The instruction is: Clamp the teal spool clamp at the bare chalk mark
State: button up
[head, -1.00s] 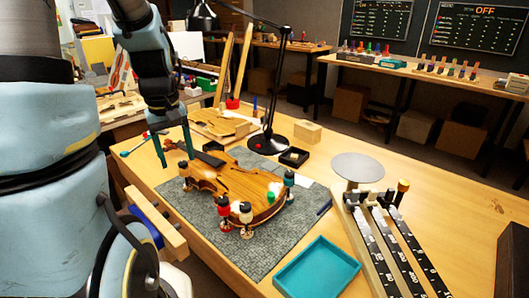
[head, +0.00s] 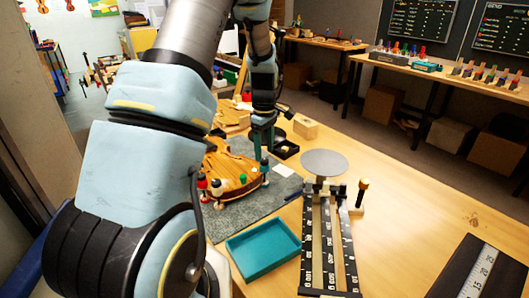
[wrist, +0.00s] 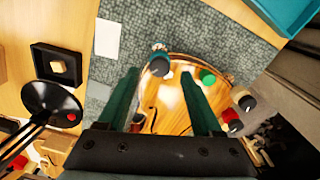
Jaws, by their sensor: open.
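The violin body (head: 228,172) lies on the grey mat, with several spool clamps along its edge. The teal spool clamp (head: 265,168) stands upright at its right edge. In the wrist view the same clamp (wrist: 160,62) shows from above, between the fingertips in the picture. My gripper (head: 262,148) points down just above this clamp; in the wrist view its fingers (wrist: 160,74) are open and apart, with nothing gripped. Whether the fingers are level with the clamp I cannot tell. I cannot make out a chalk mark; my arm hides part of the violin.
A red clamp (head: 203,184) and a white clamp (head: 217,190) stand at the violin's near edge; a green top (wrist: 208,77) is close to the right finger. A teal tray (head: 262,249), a round grey disc (head: 324,163) and a black lamp base (wrist: 52,108) are nearby.

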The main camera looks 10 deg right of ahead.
aim_at(264, 162)
jog(key=shift+f, duration=1.3)
jog(key=shift+c, duration=0.4)
grip_shut()
